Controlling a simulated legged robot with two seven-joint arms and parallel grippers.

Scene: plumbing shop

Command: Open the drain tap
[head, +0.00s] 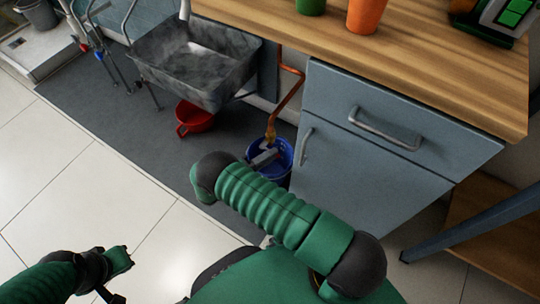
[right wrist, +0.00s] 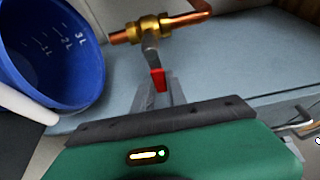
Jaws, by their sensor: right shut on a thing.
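The drain tap is a brass valve (right wrist: 150,28) on a copper pipe, with a red-tipped lever handle (right wrist: 158,80). In the head view the brass tap (head: 270,133) sits at the pipe's lower end, above a blue bucket (head: 284,152). My right gripper (right wrist: 160,92) is shut on the lever handle, its grey fingers on either side of the red part. In the head view the right gripper (head: 263,157) is over the bucket, partly hidden by my arm. My left gripper (head: 116,277) is at the lower left, away from the tap; its jaws are unclear.
The blue bucket with litre marks (right wrist: 55,50) is close beside the right gripper. A grey drawer cabinet (head: 365,165) stands right of the tap. The tiled floor (head: 80,190) at left is clear.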

